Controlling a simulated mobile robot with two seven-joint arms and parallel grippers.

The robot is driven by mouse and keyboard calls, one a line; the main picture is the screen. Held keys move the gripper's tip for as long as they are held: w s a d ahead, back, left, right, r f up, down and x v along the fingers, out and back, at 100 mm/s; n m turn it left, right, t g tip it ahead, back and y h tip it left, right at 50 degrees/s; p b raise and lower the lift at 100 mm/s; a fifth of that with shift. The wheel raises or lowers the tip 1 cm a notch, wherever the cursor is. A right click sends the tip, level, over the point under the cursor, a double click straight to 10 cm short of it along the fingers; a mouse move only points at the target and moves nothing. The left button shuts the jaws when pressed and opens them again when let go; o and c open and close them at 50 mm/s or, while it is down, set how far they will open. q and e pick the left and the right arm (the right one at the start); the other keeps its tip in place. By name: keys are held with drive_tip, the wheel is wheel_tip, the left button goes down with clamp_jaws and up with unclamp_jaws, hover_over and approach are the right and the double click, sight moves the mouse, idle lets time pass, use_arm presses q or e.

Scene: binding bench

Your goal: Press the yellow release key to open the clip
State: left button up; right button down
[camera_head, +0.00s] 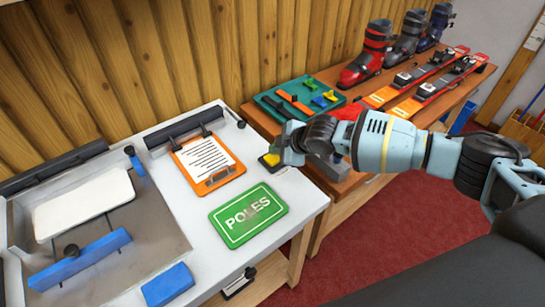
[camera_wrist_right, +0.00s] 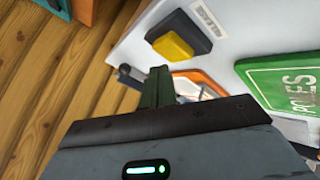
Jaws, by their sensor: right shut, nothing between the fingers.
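The yellow release key (camera_head: 271,159) sits on a dark block at the right edge of the white bench, partly hidden by my right gripper in the head view. In the wrist view the yellow key (camera_wrist_right: 173,47) shows fully on its dark base, beyond the fingers. My right gripper (camera_head: 283,152) is shut and empty, close beside the key; contact is not visible. My left gripper is not in view.
A green POLES sign (camera_head: 248,214) lies in front of the orange board. A metal tray with blue bars (camera_head: 82,258) and a blue block (camera_head: 168,284) stand left. A wooden bench beyond holds a teal tray (camera_head: 268,101), ski boots and skis.

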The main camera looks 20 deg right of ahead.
sight(276, 159)
drive_tip(key=shift+f, duration=0.15)
idle(0.5)
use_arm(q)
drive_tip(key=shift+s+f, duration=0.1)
use_arm(e)
drive_tip(key=shift+f, duration=0.3)
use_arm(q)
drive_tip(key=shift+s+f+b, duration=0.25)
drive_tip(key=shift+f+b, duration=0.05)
use_arm(e)
drive_tip(key=shift+f, duration=0.65)
idle(0.5)
idle(0.3)
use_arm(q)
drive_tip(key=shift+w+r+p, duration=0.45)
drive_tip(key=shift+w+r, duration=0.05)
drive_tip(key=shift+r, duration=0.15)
use_arm(e)
drive_tip(key=shift+r, duration=1.05)
